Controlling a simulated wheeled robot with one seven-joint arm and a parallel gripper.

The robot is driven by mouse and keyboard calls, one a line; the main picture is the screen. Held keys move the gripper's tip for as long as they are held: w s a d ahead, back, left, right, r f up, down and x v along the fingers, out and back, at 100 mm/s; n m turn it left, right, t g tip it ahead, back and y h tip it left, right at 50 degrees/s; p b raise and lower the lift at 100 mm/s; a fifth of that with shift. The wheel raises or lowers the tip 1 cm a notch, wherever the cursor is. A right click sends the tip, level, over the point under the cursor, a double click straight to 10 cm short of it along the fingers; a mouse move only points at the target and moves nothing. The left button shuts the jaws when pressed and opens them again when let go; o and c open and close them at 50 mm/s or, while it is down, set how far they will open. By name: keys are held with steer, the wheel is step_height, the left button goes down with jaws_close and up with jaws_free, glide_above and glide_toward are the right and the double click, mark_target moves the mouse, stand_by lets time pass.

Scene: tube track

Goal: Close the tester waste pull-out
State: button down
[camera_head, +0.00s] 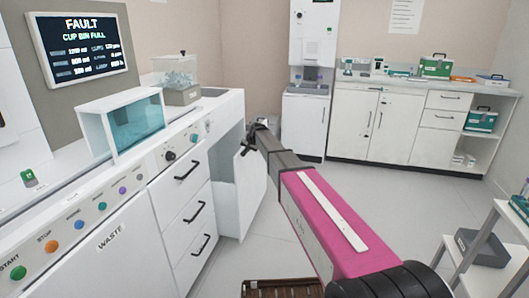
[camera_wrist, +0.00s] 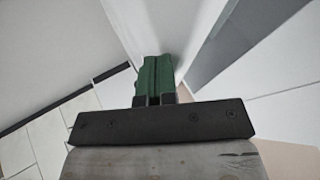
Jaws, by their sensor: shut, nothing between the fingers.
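A white pull-out (camera_head: 251,184) stands out from the far end of the white counter in the head view, its tall front panel apart from the counter body. My gripper (camera_head: 250,134) is at the top of this panel, at the end of my pink arm. In the wrist view its green fingers (camera_wrist: 156,74) are together with nothing between them. A white panel face lies close beside the fingertips there; I cannot tell whether they touch it. The pull-out's inside is mostly hidden behind its front and my arm.
The counter has closed drawers (camera_head: 190,218) with black handles and a panel labelled WASTE (camera_head: 104,245). A glass-fronted box (camera_head: 135,122) stands on top. A brown crate (camera_head: 280,288) is on the floor below my arm. A shelf cart (camera_head: 491,248) stands right. The middle floor is clear.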

steer(key=w+a, duration=0.2)
steer(key=a, duration=0.5)
steer(key=w+a, duration=0.3)
steer(key=a, duration=0.5)
steer(key=shift+a, duration=0.1)
steer(key=shift+s, duration=0.1)
steer(key=s+d+r, duration=0.7)
steer(key=d+r, duration=0.1)
steer(key=s+d+f+n+g+h, duration=0.1)
steer(key=s+d+f, duration=0.6)
steer(key=s+d, duration=0.2)
steer(key=s+d+f+g+h, duration=0.1)
steer(key=s+d+f+g, duration=0.1)
steer(key=s+d+f, duration=0.55)
steer(key=s+d+f+g, duration=0.1)
steer(key=s+d, duration=0.3)
steer(key=s, duration=0.5)
steer(key=s+d+f+n+g+h, duration=0.1)
steer(key=s+d+f, duration=0.2)
steer(key=s, duration=0.6)
steer(key=s+d+f+g+h, duration=0.1)
steer(key=s+d, duration=0.6)
steer(key=s, duration=0.2)
steer(key=shift+s+d+f, duration=0.15)
steer(key=shift+s+f, duration=0.25)
